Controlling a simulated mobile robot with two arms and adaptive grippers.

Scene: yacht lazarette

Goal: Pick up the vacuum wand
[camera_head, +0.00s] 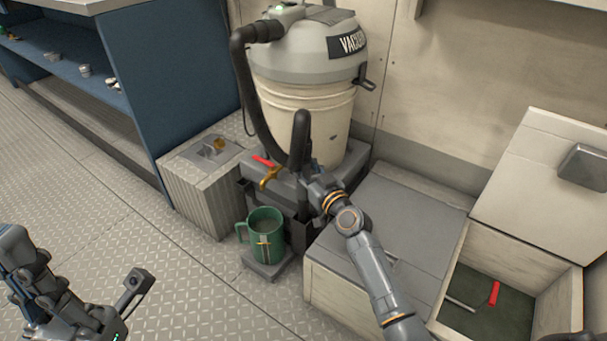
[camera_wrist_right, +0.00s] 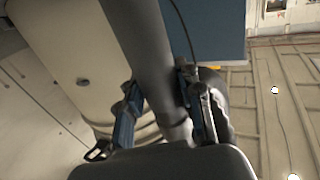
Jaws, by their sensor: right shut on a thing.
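The vacuum wand (camera_head: 299,140) is a dark tube standing up in front of the vacuum (camera_head: 305,85), whose black hose loops down to it. My right gripper (camera_head: 313,188) is at the wand, low on its visible length. In the right wrist view the two fingers (camera_wrist_right: 160,105) lie on either side of the grey wand tube (camera_wrist_right: 150,45) and are shut on it. The wand's lower end is hidden. My left gripper (camera_head: 75,305) is at the lower left, away from the wand; its fingertips are unclear.
A green mug (camera_head: 263,238) stands on a small plate left of the wand. A yellow-brown valve with a red handle (camera_head: 268,172) is close to the gripper. An open bin (camera_head: 455,255) with a red-handled tool is at right. The floor at left is clear.

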